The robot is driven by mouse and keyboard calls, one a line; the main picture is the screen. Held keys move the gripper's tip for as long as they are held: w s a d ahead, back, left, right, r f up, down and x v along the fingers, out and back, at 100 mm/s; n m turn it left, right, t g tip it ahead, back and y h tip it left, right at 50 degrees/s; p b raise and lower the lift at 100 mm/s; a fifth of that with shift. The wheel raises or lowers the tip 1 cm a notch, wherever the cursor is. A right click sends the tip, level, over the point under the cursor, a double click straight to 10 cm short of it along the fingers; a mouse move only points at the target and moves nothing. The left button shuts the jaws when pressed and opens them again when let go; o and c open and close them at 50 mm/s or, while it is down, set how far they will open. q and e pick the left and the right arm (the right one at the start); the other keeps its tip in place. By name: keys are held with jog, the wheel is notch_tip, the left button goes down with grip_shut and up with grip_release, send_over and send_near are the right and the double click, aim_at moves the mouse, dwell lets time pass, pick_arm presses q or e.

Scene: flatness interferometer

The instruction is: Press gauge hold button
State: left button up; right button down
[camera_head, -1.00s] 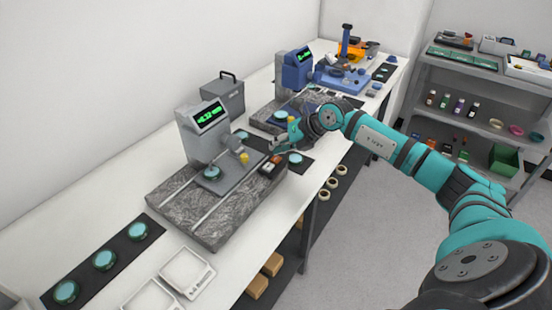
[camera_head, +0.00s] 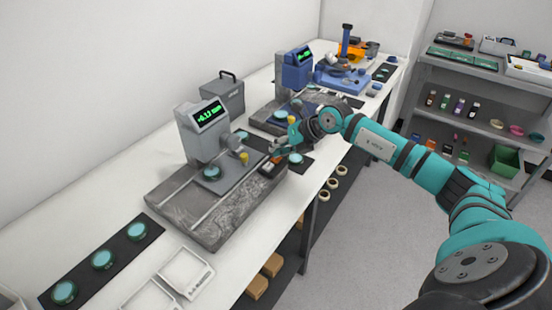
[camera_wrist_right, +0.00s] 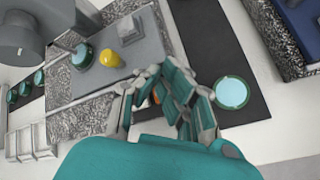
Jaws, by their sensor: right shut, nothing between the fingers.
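The grey gauge (camera_head: 203,138) with a green lit display (camera_head: 209,115) stands on a granite base. My left gripper is not in view.
A teal-rimmed disc (camera_head: 295,158) lies on a dark mat right beside the gripper. A yellow knob (camera_wrist_right: 110,58) and another disc (camera_wrist_right: 82,56) sit on the gauge's stage. A blue gauge (camera_head: 297,70) stands behind. White trays (camera_head: 187,272) lie in front.

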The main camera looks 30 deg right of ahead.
jog(key=shift+f, duration=0.4)
dwell(0.3)
jog(key=shift+r, duration=0.15)
jog(key=shift+r+p, duration=0.55)
jog(key=shift+r, duration=0.25)
jog(key=shift+r+p, duration=1.8)
jog(key=shift+r, duration=0.75)
jog(key=shift+f, duration=0.1)
